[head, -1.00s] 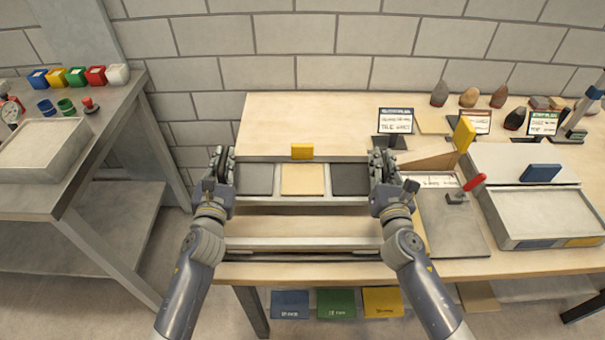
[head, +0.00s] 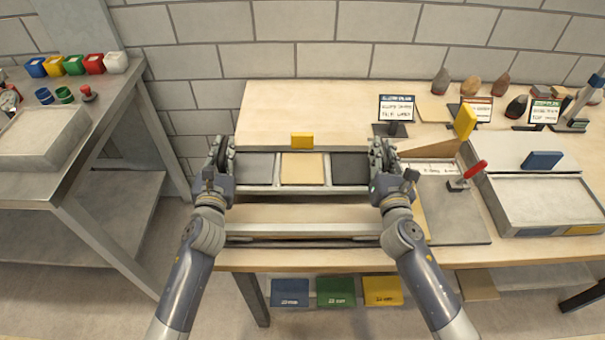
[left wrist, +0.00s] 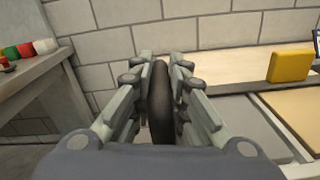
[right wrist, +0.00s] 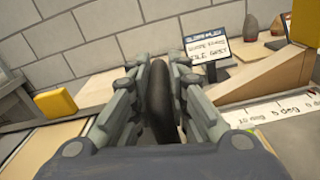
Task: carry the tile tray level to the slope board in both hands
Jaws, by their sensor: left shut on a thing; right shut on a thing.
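The tile tray (head: 277,170) has a pale frame and holds a dark grey tile (head: 254,168), a tan tile (head: 302,169) and another dark tile (head: 350,169) side by side. It looks level in the head view. My left gripper (head: 221,157) is shut at its left end, on a black handle (left wrist: 161,105). My right gripper (head: 381,158) is shut at its right end, on a matching handle (right wrist: 160,105). A grey board (head: 445,222) with a red-handled clamp (head: 469,174) lies right of the tray; I cannot tell if it is the slope board.
A yellow block (head: 302,140) shows at the tray's far edge. A wooden wedge (head: 432,150) and a small sign (head: 396,112) stand near my right gripper. A grey sand tray (head: 548,203) is further right. The bench behind the tile tray (head: 310,105) is clear.

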